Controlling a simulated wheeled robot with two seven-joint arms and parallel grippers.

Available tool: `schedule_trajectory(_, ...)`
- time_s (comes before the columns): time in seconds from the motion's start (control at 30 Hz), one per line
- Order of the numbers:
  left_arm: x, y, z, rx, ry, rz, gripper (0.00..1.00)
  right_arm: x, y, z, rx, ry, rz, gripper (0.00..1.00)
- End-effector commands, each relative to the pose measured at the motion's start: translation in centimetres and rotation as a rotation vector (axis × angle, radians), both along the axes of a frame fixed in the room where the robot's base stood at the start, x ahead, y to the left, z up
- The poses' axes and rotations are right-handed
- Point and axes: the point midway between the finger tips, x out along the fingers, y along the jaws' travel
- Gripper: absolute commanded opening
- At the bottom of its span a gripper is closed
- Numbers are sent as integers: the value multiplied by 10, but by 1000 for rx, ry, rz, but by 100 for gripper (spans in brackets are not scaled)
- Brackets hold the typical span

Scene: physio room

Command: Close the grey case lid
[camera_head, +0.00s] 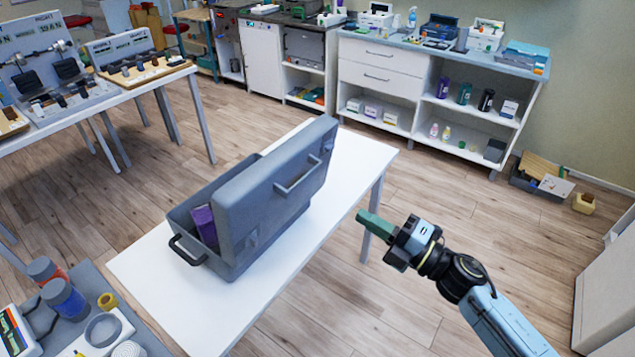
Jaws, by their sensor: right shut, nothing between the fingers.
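The grey case (180,222) stands on a white table (158,292), open towards the left. Its grey lid (262,205) stands raised along the case's right side, with its outer face and a bar handle (298,176) towards the right. A dark handle (187,251) is on the case's near left end. A purple object (204,226) shows inside; the lid hides much of the interior. My right gripper (364,217) is right of the lid, beyond the table's right edge, apart from the case. Its green fingers are together and empty. My left gripper is not in view.
A grey surface (150,340) with jars and a round dish is at the lower left. Another table (150,82) with boards and small items is at the upper left. White cabinets (385,82) line the back wall. The wooden floor (440,185) around my right arm is clear.

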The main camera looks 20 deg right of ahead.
Motion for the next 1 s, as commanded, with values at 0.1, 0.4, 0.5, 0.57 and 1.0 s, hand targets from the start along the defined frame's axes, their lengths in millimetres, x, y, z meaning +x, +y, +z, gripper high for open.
schedule_trajectory(0.1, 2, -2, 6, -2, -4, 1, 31, 18, 14, 7, 4, -2, -1, 0)
schedule_trajectory(0.4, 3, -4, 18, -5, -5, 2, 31, 68, 52, 17, 6, 2, -2, 0)
schedule_trajectory(0.5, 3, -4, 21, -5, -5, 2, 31, 81, 62, 20, 6, 2, -3, 0)
schedule_trajectory(0.57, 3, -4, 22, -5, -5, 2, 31, 87, 67, 20, 6, 3, -3, 0)
schedule_trajectory(1.0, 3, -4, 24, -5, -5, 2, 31, 98, 77, 21, 4, 5, -2, 0)
